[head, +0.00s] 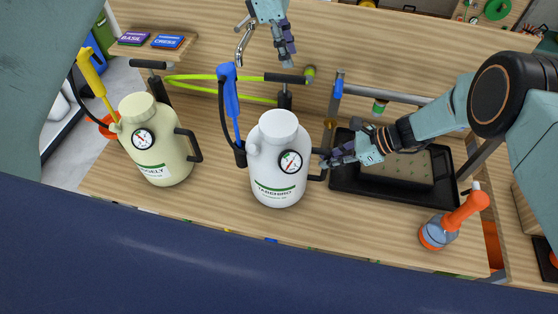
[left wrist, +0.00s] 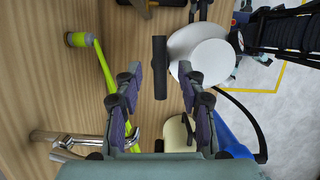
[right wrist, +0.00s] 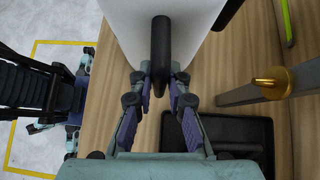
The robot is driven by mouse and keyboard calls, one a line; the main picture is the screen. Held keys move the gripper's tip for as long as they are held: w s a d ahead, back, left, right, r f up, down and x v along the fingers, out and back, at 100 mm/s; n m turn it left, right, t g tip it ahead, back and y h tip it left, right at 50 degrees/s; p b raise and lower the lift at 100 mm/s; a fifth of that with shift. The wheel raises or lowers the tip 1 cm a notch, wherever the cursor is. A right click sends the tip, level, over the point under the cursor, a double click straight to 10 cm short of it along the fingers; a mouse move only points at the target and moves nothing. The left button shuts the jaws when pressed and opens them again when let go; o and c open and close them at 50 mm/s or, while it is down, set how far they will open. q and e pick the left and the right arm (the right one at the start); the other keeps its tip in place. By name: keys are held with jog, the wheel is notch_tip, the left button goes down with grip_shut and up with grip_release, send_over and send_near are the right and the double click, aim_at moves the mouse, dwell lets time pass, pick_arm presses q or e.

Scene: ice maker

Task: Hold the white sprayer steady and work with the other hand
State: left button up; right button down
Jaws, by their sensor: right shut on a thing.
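The white sprayer (head: 278,168) stands upright on the wooden table, with a gauge on its front and a blue wand at its left. My right gripper (head: 335,160) is shut on its black side handle (right wrist: 160,45), as the right wrist view shows. My left gripper (head: 288,60) hangs empty above and behind the sprayer. In the left wrist view its fingers are open (left wrist: 160,78), one on either side of the black pump handle (left wrist: 160,55), but I cannot tell how far above it they are. The pump handle also shows behind the sprayer's cap in the head view (head: 284,78).
A cream sprayer (head: 155,150) with a yellow wand stands to the left. A black tray (head: 350,188) lies under my right arm, and an orange-topped spray bottle (head: 440,230) stands front right. A green hose (head: 215,90) and a metal faucet (head: 243,45) are behind.

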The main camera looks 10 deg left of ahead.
aim_at(296, 76)
pick_arm(q)
jog(key=shift+x, duration=3.65)
grip_shut()
